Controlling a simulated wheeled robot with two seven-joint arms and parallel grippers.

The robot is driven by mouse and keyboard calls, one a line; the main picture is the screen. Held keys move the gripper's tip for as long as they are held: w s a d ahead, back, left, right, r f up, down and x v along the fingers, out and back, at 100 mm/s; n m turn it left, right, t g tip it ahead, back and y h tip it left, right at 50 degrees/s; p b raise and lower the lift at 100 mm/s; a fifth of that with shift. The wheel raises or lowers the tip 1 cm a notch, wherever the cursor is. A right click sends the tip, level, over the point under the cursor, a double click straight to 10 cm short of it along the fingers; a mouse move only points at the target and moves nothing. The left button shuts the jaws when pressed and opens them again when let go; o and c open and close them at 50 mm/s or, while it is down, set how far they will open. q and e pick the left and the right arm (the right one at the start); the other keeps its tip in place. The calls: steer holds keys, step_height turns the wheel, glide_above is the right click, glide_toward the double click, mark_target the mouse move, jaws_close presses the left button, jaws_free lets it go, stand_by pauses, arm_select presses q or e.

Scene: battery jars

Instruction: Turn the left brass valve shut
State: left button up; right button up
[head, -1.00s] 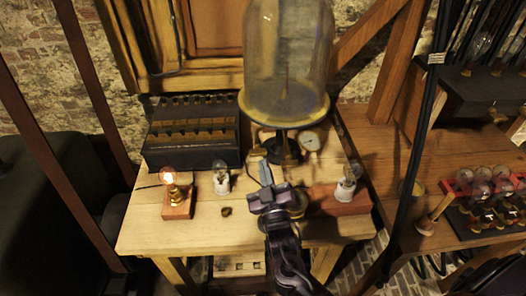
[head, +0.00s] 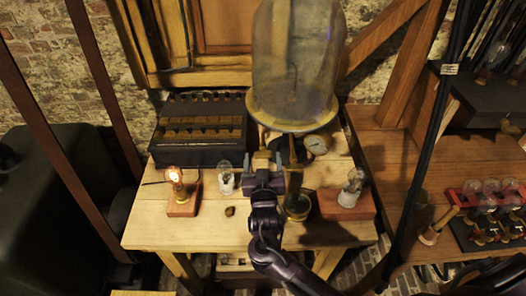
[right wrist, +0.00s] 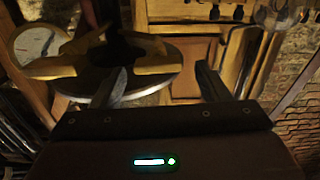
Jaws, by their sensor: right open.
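The pump stand (head: 291,148) carries a large glass bell jar (head: 295,60) at the back of the wooden table. A small brass piece (head: 262,160), which looks like the left valve, shows at the stand's lower left. My right gripper (head: 265,166) is open right at this brass piece and partly covers it. I cannot tell whether they touch. In the right wrist view, the open fingers (right wrist: 158,88) show a gap, with brass arms (right wrist: 145,78) by the left finger, over a dark round disc. My left gripper is not in view.
A pressure gauge (head: 316,144) is right of the stand. A lit bulb on a block (head: 183,205) and a clear bulb (head: 226,180) stand left; another bulb on a red block (head: 346,203) stands right. A dark battery box (head: 198,150) is behind. The table's front is mostly clear.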

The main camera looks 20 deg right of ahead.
mark_target(264, 157)
steer(key=x, duration=0.2)
steer(key=shift+w+d+f, duration=0.1)
steer(key=shift+w+d, duration=0.05)
steer(key=shift+w, duration=0.1)
steer(key=shift+w+d, duration=0.1)
steer(key=shift+w, duration=0.1)
steer(key=c, duration=0.9)
steer(key=shift+f+m, duration=0.1)
steer(key=shift+m, duration=0.3)
steer(key=shift+c, duration=0.5)
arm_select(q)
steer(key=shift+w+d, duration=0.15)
arm_select(e)
steer(key=shift+o, duration=0.2)
steer(key=o, duration=1)
steer(key=shift+c, duration=0.2)
